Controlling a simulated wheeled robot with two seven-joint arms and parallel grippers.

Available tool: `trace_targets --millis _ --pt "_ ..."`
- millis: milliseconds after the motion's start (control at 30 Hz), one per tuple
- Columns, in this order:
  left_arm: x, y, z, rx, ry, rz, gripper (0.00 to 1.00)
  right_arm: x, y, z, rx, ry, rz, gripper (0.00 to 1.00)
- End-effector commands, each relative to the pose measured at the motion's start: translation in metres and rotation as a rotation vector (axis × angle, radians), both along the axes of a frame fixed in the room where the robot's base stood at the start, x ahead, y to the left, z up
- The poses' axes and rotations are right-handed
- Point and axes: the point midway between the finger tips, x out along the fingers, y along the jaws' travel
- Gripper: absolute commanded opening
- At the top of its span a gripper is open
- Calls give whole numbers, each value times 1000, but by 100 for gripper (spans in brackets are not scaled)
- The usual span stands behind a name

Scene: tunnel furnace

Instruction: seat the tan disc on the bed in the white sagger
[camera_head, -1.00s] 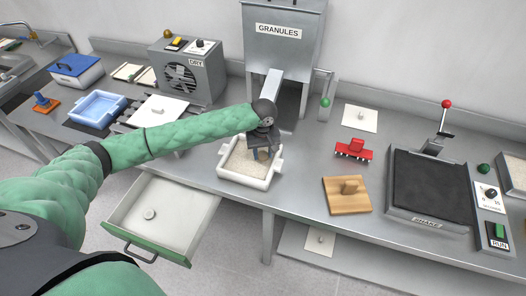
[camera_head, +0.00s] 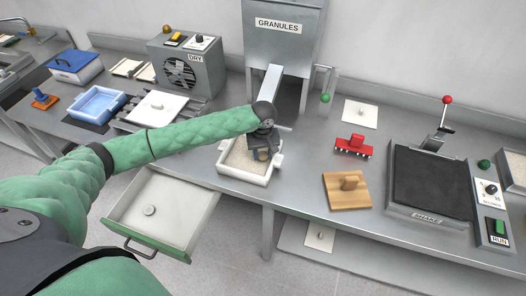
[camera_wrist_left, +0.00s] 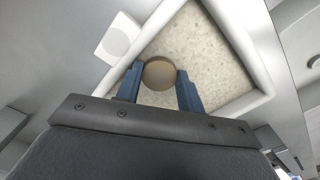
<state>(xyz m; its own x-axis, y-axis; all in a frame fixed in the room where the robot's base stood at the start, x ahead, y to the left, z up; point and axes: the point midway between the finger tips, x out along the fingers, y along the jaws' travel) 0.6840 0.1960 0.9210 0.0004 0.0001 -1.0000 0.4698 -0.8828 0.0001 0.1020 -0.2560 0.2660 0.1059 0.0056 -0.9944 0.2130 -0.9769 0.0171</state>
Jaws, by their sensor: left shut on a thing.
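The white sagger (camera_head: 233,171) stands on the bench below the granules hopper, with a pale granule bed (camera_head: 240,156) inside. My left gripper (camera_head: 262,154) reaches down into the sagger near its right side. In the left wrist view the tan disc (camera_wrist_left: 159,73) sits between the two blue fingers of my left gripper (camera_wrist_left: 160,88), which are shut on it. The bed (camera_wrist_left: 200,50) shows behind the disc; I cannot tell whether the disc touches it. In the head view the gripper hides the disc. My right gripper is not in view.
The granules hopper (camera_head: 285,35) and its chute stand behind the sagger. A wooden block with a handle (camera_head: 347,192) and a red toothed tool (camera_head: 354,147) lie to the right, before the shaker (camera_head: 432,185). An open drawer (camera_head: 165,213) juts out below the bench at left.

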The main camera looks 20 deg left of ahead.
Motion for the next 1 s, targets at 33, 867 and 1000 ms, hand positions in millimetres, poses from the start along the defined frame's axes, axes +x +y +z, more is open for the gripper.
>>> trace_targets --millis 33,867,1000 --pt "0 0 0 0 0 0 16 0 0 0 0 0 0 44" --pt "0 0 -8 -1 0 0 16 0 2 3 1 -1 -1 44" --pt "0 0 -9 -1 0 0 40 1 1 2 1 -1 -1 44"
